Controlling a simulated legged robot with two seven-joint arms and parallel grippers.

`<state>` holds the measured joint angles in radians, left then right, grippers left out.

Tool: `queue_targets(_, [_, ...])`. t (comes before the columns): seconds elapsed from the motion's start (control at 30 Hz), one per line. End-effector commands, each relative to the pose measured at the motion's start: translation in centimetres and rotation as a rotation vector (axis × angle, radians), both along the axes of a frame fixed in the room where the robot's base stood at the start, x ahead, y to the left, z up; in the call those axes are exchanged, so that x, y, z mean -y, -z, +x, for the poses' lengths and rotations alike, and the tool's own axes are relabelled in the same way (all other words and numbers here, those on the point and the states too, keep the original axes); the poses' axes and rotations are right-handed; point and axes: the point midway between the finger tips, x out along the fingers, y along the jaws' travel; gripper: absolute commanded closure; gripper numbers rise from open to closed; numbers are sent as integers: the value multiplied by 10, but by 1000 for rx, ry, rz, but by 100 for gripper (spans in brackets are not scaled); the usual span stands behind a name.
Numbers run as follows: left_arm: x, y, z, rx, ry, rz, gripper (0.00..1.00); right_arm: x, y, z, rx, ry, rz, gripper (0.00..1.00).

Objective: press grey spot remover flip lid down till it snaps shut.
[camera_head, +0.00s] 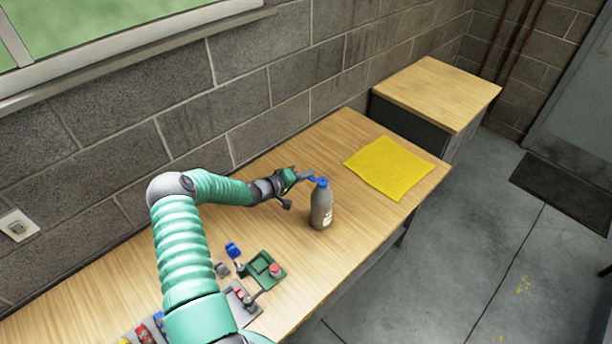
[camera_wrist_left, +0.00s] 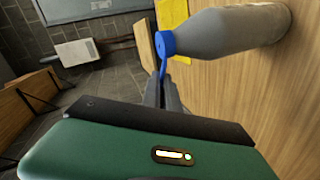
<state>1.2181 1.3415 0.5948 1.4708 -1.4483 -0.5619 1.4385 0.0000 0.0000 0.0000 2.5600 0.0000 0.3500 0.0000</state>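The grey spot remover bottle (camera_head: 321,208) stands upright on the wooden table, with a blue cap (camera_head: 322,183) on top. In the left wrist view the bottle (camera_wrist_left: 232,32) lies sideways across the top, its blue cap (camera_wrist_left: 166,43) facing left. The narrow blue flip lid (camera_wrist_left: 163,68) sticks out from the cap towards my gripper, so it stands open. My left gripper (camera_head: 307,177) is beside the cap at its height. In the wrist view its fingers (camera_wrist_left: 163,82) are together, their tips at the lid's end; whether they touch it is unclear. My right gripper is not in view.
A yellow pad (camera_head: 389,168) lies on the table right of the bottle. A block wall runs along the back. A wood-topped cabinet (camera_head: 437,92) stands beyond the table.

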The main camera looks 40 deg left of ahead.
Motion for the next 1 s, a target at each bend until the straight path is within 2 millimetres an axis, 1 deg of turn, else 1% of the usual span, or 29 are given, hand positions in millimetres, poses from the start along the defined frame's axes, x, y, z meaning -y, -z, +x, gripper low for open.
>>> queue_targets(0.03, [0, 3, -1, -6, 0, -1, 100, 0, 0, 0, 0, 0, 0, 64])
queue_targets(0.67, [1, 2, -1, -15, 1, 10, 100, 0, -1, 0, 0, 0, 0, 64])
queue_targets(0.87, [3, -2, 0, -56, 1, 66, 100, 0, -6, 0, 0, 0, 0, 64])
queue_targets(1.0, [4, -5, 1, -108, 2, 139, 100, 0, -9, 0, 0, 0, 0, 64])
